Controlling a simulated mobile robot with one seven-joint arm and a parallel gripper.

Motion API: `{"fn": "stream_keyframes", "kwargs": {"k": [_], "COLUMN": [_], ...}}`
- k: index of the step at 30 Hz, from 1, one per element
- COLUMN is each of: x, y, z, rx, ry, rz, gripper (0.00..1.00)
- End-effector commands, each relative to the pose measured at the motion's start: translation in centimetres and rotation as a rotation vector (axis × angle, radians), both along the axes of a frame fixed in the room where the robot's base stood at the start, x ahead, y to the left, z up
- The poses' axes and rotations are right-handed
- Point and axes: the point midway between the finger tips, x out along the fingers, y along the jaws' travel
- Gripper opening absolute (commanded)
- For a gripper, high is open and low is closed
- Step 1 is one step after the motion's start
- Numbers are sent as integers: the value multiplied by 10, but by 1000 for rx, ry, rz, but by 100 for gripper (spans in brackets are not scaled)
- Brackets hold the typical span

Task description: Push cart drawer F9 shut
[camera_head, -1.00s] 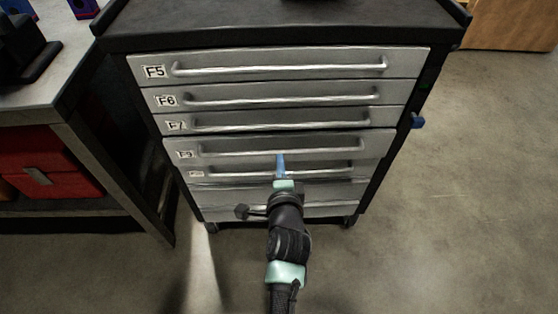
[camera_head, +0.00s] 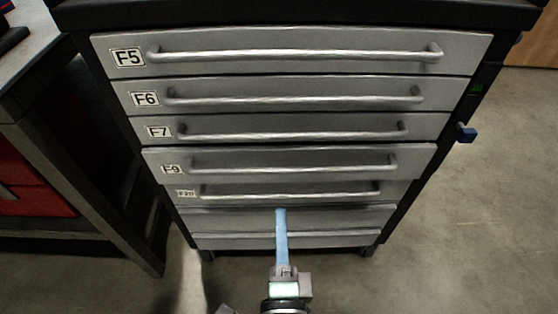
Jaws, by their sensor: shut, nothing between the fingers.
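Drawer F9 (camera_head: 290,163) is a grey metal front with a long bar handle (camera_head: 290,170), on the cart below drawer F7.
Drawers F5 (camera_head: 290,68), F6 (camera_head: 290,103) and F7 (camera_head: 290,136) look shut above. The drawer below F9 (camera_head: 390,190) has a small label, hard to read. A workbench (camera_head: 75,130) with red drawers (camera_head: 30,200) stands close at left. Floor (camera_head: 485,230) at right is clear.

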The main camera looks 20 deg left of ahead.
Motion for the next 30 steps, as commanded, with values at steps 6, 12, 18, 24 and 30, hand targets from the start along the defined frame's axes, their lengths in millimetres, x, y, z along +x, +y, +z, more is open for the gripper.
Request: {"fn": "stream_keyframes", "kwargs": {"k": [6, 12, 18, 24, 30], "x": [27, 59, 92, 118, 130], "y": [7, 16, 26, 34, 37], "z": [2, 1, 0, 0, 0], "rx": [2, 2, 0, 0, 0], "ry": [-1, -2, -1, 0, 2], "rz": [-2, -1, 0, 0, 0], "gripper": [0, 0, 0, 0, 0]}}
